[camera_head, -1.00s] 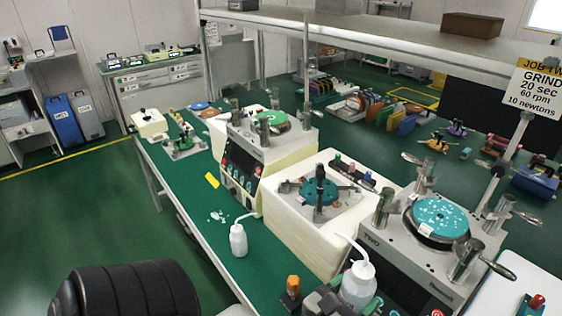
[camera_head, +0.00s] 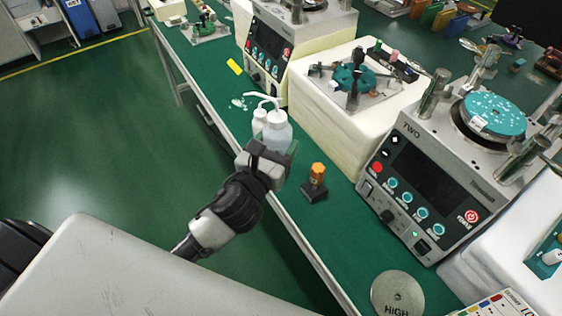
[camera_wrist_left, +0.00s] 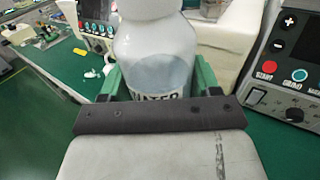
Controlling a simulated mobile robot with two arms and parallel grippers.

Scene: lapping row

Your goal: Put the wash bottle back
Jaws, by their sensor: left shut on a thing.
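A white wash bottle (camera_head: 277,130) with a bent spout is in my left gripper (camera_head: 268,160), over the green bench near its front edge. In the left wrist view the held bottle (camera_wrist_left: 155,60) stands upright between two green fingers, with part of a "WATER" label showing. My left gripper is shut on it. A second white wash bottle (camera_head: 259,120) stands just behind it, partly hidden; it also shows small in the left wrist view (camera_wrist_left: 107,66). I cannot tell whether the held bottle touches the bench. My right gripper is not in view.
An orange-topped tool (camera_head: 316,180) stands right of the gripper. A lapping machine marked TWO (camera_head: 410,185) is farther right, a cream block (camera_head: 345,125) with a teal fixture behind. A round "HIGH" weight (camera_head: 397,294) lies at the front. Bare bench lies between.

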